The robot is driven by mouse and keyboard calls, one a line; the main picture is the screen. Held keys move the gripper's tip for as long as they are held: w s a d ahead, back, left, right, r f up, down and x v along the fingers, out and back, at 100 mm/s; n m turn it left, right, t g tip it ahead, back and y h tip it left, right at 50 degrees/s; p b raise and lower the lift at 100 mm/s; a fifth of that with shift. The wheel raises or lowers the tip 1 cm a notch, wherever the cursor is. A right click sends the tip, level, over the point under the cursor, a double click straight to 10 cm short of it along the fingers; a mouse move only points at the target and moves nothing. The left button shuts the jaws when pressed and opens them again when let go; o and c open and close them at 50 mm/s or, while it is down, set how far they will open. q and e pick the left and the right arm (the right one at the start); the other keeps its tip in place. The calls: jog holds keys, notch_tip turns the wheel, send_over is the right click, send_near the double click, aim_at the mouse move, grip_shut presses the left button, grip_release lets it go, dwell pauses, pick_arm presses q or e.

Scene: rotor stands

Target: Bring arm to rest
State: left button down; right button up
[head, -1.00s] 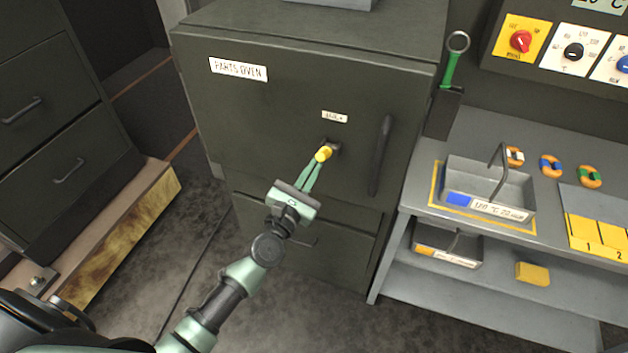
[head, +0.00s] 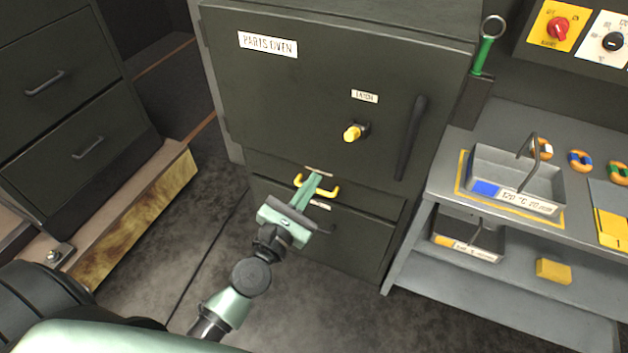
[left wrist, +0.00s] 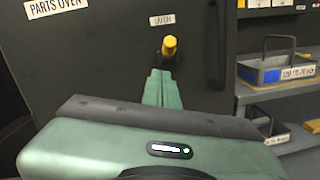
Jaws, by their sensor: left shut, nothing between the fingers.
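My left gripper (head: 314,184) is shut and empty. I cannot tell whether the fingers touch the handle. The yellow latch knob (head: 353,132) is above the fingertips and apart from them in the head view. In the left wrist view the shut fingers (left wrist: 162,80) point up toward the knob (left wrist: 169,44). My right gripper is not in view.
A grey shelf bench (head: 400,248) stands at the right with a wire-handled tray (head: 546,188) on top and a yellow block (head: 553,270) below. A dark drawer cabinet (head: 60,100) stands at the left. A green-handled tool (head: 482,55) hangs beside the oven. Floor (head: 200,240) shows between cabinet and oven.

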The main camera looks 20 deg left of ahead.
pick_arm(q)
jog(key=shift+w+d, duration=0.1)
jog(key=shift+d, duration=0.05)
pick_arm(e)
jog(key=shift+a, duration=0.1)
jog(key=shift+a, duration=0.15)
